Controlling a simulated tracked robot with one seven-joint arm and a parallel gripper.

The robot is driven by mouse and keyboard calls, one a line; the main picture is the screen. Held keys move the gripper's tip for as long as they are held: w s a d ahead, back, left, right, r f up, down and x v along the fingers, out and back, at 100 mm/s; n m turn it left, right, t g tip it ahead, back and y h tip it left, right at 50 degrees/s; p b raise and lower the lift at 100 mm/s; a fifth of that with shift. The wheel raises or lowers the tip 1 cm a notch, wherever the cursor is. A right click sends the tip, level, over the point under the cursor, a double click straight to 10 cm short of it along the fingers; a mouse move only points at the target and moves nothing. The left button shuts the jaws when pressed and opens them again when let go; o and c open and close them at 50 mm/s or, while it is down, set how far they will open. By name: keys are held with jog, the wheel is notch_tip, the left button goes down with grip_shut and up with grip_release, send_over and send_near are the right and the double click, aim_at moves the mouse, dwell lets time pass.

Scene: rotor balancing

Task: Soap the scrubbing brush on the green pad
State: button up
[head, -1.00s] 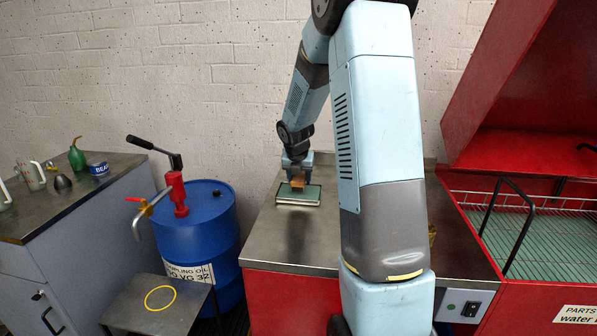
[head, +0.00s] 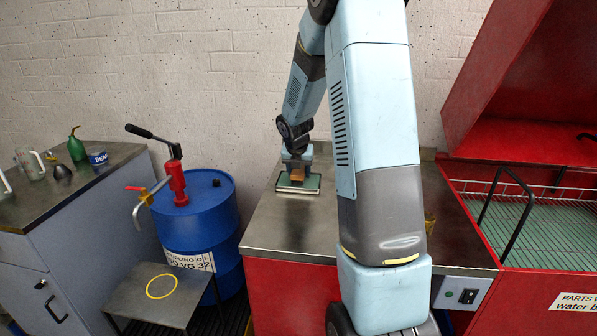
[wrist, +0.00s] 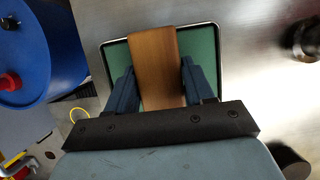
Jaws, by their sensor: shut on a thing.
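The scrubbing brush shows as a brown wooden block (wrist: 156,62) between the fingers of my gripper (wrist: 160,85) in the wrist view. My gripper (head: 297,166) is shut on the brush (head: 298,175) in the head view, above or on the green pad (head: 313,182). The pad is a green rectangle in a light-rimmed tray on the steel bench top. It also shows behind the brush in the wrist view (wrist: 204,50). The brush's bristles are hidden, so I cannot tell whether they touch the pad.
A blue oil drum (head: 200,225) with a red hand pump (head: 175,183) stands left of the steel bench (head: 275,235). A red parts washer (head: 540,150) stands at the right. A low table (head: 140,300) holds a yellow ring (head: 161,286). The bench front is clear.

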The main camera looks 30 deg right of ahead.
jog(key=shift+f, duration=0.55)
dwell(1.4)
jog(key=shift+r, duration=3.55)
jog(key=shift+f, duration=3.45)
